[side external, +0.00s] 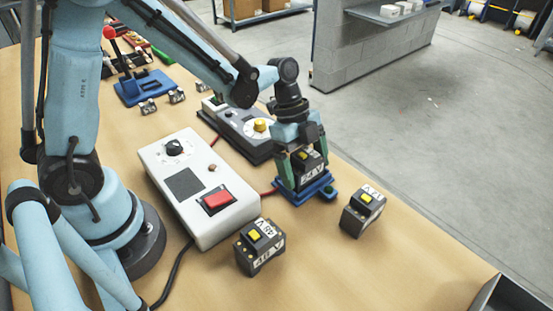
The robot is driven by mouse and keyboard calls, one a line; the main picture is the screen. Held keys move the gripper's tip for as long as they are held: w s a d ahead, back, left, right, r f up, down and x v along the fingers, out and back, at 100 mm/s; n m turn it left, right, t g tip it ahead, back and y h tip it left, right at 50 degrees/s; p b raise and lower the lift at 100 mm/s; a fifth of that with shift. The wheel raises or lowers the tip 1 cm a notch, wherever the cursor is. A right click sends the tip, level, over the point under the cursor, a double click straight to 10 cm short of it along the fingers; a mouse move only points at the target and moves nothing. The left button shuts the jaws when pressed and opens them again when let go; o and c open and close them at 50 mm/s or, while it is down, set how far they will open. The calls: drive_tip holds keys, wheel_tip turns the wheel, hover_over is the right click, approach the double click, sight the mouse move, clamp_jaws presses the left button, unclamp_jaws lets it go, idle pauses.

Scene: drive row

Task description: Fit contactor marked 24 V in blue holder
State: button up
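The contactor (311,176), dark with a white label that seems to read 24 V, stands upright at the blue holder (318,192). My gripper (304,168) points down over it, with one green finger on each side, and appears shut on it. The contactor's lower end is at the holder's opening; I cannot tell whether it is fully down. A contactor marked 48 V (260,247) stands on the table in front. Another contactor (362,210), with a label that looks like 12 V, stands to the right of the holder.
A white control box (197,187) with a red switch and black knob lies left of the holder. A blue fixture with a red-knobbed lever (142,88) stands further back. A grey tray (505,296) is at lower right.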

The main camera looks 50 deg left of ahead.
drive_tip(key=v, duration=1.2)
drive_tip(key=shift+r, duration=0.1)
drive_tip(key=s+a+n+t+y, duration=0.4)
drive_tip(key=s+n+t, duration=0.3)
drive_tip(key=n, duration=1.1)
drive_tip(key=shift+s+a+y, duration=0.25)
drive_tip(key=shift+a+y, duration=0.05)
drive_tip(key=shift+a, duration=0.35)
